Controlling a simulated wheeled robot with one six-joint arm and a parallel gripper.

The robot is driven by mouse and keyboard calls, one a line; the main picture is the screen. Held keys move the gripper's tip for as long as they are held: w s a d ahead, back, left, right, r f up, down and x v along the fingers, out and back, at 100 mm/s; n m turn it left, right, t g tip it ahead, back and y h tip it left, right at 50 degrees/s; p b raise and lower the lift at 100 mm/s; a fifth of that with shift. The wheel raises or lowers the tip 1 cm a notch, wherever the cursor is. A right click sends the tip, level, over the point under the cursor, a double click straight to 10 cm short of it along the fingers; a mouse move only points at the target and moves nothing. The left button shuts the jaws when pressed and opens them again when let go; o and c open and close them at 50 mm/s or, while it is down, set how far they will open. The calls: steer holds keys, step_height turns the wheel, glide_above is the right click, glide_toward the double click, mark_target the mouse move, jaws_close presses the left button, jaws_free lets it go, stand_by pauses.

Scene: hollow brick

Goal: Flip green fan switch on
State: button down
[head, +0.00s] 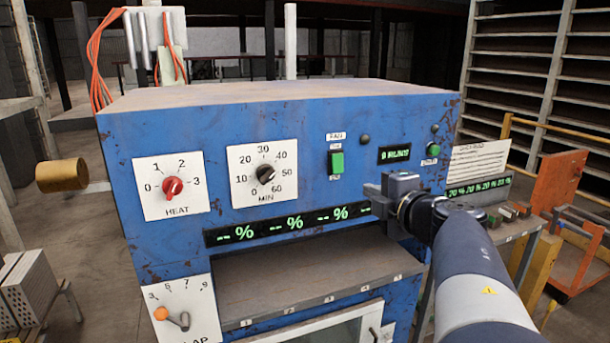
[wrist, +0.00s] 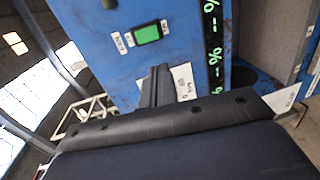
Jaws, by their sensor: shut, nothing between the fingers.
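The green fan switch (head: 337,162) sits on the blue front panel (head: 300,190) under a small label reading FAN. In the wrist view the green switch (wrist: 147,34) shows in a black frame with small white labels beside it. I cannot tell from these frames which way its rocker is tipped. My gripper (head: 373,200) is shut and empty, to the right of and below the switch in the head view. In the wrist view its closed fingers (wrist: 158,72) point at the panel, apart from the switch in the picture.
Left of the switch are the black timer knob (head: 265,174) and the red heat knob (head: 173,187). A percent display (head: 270,228) runs below. A small display (head: 395,154) and a green button (head: 433,150) sit to the right. A shelf (head: 320,275) juts out below.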

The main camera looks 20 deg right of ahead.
mark_target(335, 174)
steer(key=shift+w, duration=0.15)
steer(key=w, duration=0.4)
steer(key=w+f, duration=0.1)
steer(key=w, duration=0.4)
steer(key=w+f, duration=0.1)
steer(key=w, duration=0.3)
steer(key=shift+w+a+f+p, duration=0.1)
steer(key=shift+w+a+p, duration=0.15)
steer(key=shift+p, duration=0.15)
steer(key=shift+f, duration=0.1)
steer(key=b, duration=0.3)
steer(key=shift+w+f+t, duration=0.3)
steer(key=shift+f, duration=0.1)
steer(key=shift+r, duration=0.35)
